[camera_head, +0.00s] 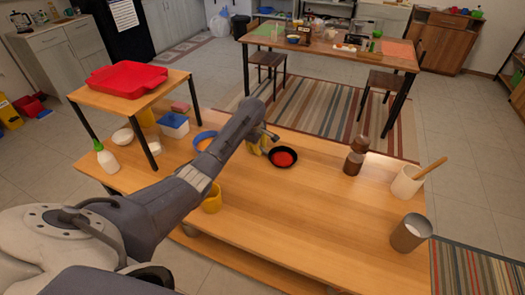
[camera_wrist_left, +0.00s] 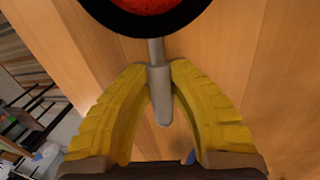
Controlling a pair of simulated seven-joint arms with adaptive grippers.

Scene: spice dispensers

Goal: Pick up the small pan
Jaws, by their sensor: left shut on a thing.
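The small pan (camera_head: 283,157) is black with red contents and sits at the middle of the wooden table (camera_head: 290,215) in the head view. In the left wrist view its black rim (camera_wrist_left: 150,28) and red contents show at the top, with a grey handle (camera_wrist_left: 160,90) pointing down between my fingers. My left gripper (camera_wrist_left: 160,75) has yellow fingers shut on the pan's handle. In the head view the left gripper (camera_head: 262,142) is partly hidden by my arm. I cannot tell whether the pan touches the table. My right gripper is not in view.
Two brown shakers (camera_head: 354,162), a cream pot (camera_head: 407,182) with a wooden stick and a metal canister (camera_head: 410,233) stand to the right. A yellow cup (camera_head: 212,200) and a blue bowl (camera_head: 204,141) are near my arm. A raised stand holds a red tray (camera_head: 125,79).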

